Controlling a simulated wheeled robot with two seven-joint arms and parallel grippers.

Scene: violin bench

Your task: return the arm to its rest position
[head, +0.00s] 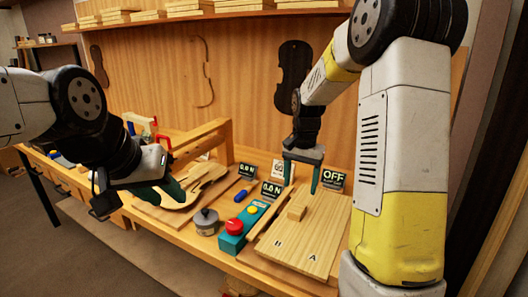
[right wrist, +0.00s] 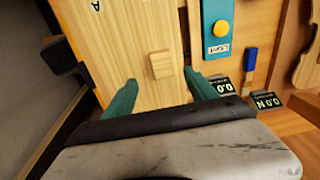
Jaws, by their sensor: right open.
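My right gripper (head: 301,180) is open and empty, above the back part of a light wooden board (head: 318,236) marked A and B. In the right wrist view its two green fingers (right wrist: 160,77) stand wide apart. A small wooden block (head: 296,212) lies on the board; in the right wrist view the block (right wrist: 161,64) appears between and beyond the fingertips. My left gripper (head: 163,192) is at the left, over a violin-shaped wooden piece (head: 203,178). Whether its fingers are open or hold something is unclear.
A teal button box (head: 244,229) with red and yellow buttons stands left of the board. Near it are a grey lidded jar (head: 206,221), a blue-handled tool (head: 243,195) and small display signs (head: 333,178). A wooden frame (head: 205,143) rises behind the left gripper.

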